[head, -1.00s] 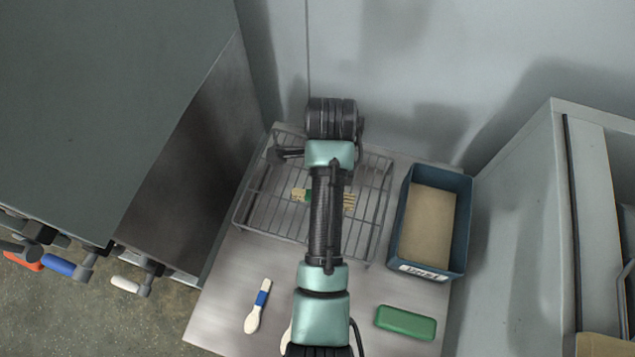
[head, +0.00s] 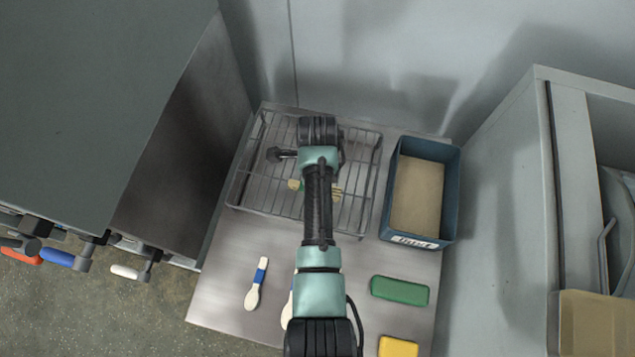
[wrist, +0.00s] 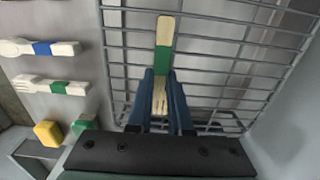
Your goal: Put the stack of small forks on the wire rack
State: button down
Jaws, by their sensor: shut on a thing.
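The stack of small forks is light wood with a green band. In the wrist view the stack (wrist: 165,32) lies between the two blue fingers of my gripper (wrist: 160,78), which is shut on it near the tines. In the head view the stack (head: 294,185) shows on both sides of my arm, over the wire rack (head: 255,212). The wire rack (wrist: 215,72) also fills the wrist view behind the stack. I cannot tell whether the stack touches the wires. My arm hides the stack's middle and the gripper in the head view.
A blue-banded spoon (head: 257,283) and a green-banded fork (wrist: 48,86) lie on the metal table (head: 215,300). A green block (head: 400,290) and a yellow block (head: 398,347) lie at right. A blue bin (head: 384,205) stands right of the rack. A cabinet (head: 510,170) stands farther right.

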jog(key=shift+f, duration=0.15)
jog(key=c, duration=0.8)
grip_release()
jog(key=shift+c, duration=0.2)
